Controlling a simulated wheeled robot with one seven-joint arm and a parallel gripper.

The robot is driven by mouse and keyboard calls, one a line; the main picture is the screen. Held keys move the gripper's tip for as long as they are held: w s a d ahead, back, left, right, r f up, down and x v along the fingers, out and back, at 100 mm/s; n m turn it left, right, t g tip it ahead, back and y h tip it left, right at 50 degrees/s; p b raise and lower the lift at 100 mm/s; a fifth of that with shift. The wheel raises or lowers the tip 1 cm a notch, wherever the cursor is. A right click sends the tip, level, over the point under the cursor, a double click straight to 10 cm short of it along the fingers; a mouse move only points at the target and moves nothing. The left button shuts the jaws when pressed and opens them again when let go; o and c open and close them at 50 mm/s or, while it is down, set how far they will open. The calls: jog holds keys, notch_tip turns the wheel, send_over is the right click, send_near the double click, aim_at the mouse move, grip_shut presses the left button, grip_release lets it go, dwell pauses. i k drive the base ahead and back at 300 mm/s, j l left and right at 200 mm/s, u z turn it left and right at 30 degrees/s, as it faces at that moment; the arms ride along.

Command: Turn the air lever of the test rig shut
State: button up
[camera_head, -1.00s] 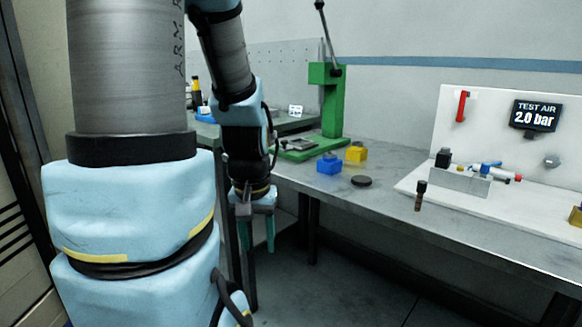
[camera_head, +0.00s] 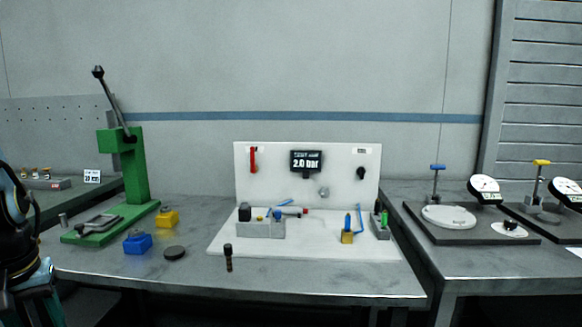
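The test rig is a white panel (camera_head: 340,215) with a white base on the middle bench. A red lever (camera_head: 253,159) hangs upright at the panel's upper left; I take it for the air lever. The dark display (camera_head: 306,161) beside it reads 2.0 bar. My gripper (camera_head: 38,305) is at the lower left corner, far from the rig and cut by the frame's edge. Its teal fingers are partly out of view; they stood apart in the earlier frame, with nothing between them.
A green press (camera_head: 137,175), a blue block (camera_head: 137,242), a yellow block (camera_head: 167,217) and a dark disc (camera_head: 174,253) stand left of the rig. A small dark upright piece (camera_head: 228,258) is at its front left. Dial gauges (camera_head: 486,188) stand on the right bench.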

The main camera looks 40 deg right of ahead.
aim_at(253, 169)
jog(key=z, duration=1.3)
